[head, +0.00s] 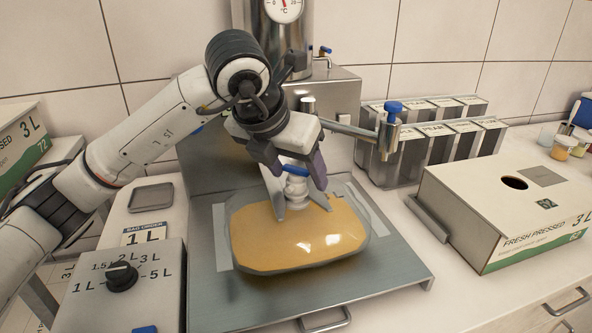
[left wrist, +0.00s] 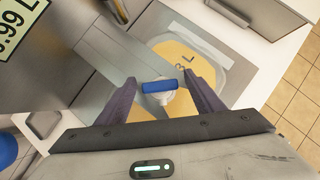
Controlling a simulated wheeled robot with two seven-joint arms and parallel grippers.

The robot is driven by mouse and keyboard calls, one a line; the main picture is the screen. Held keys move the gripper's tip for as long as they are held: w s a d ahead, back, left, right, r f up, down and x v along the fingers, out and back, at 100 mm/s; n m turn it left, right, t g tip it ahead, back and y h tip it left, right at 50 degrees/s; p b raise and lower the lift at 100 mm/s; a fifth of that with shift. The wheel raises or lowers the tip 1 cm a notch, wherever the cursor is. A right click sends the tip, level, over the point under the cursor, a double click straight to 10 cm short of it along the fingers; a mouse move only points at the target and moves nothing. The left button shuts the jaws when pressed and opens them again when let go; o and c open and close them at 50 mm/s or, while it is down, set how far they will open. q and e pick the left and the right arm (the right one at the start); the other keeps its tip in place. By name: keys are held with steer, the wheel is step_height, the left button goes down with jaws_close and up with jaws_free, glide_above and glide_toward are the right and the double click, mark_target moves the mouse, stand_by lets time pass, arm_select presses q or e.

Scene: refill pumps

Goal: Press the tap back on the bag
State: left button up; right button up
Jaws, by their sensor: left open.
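A flat bag of orange-yellow juice (head: 300,240) lies on the steel filling platform (head: 395,285); it also shows in the left wrist view (left wrist: 200,65). A white tap (head: 296,190) with a blue handle stands at the bag's back edge, over its spout. In the left wrist view the blue handle (left wrist: 158,87) lies crosswise between my fingers. My left gripper (head: 300,205) is open, pointing down, with one finger on each side of the tap. The joint between tap and spout is partly hidden, so I cannot tell how deep the tap sits. My right gripper is not in view.
A filling nozzle (head: 391,130) with a blue cap projects right of my gripper. A carton with a round hole (head: 505,220) stands at the right. A dial box (head: 120,290) is at the front left. Metal bins (head: 450,140) stand behind. The platform's front is clear.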

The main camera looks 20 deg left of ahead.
arm_select(q)
steer(key=w+r+p+v, duration=0.1)
steer(key=w+p+v, duration=0.1)
steer(key=v, duration=1.3)
steer(key=shift+d+r+p, duration=0.25)
steer(key=shift+r+p, duration=0.2)
steer(key=shift+p, duration=0.2)
steer(key=shift+w, duration=0.1)
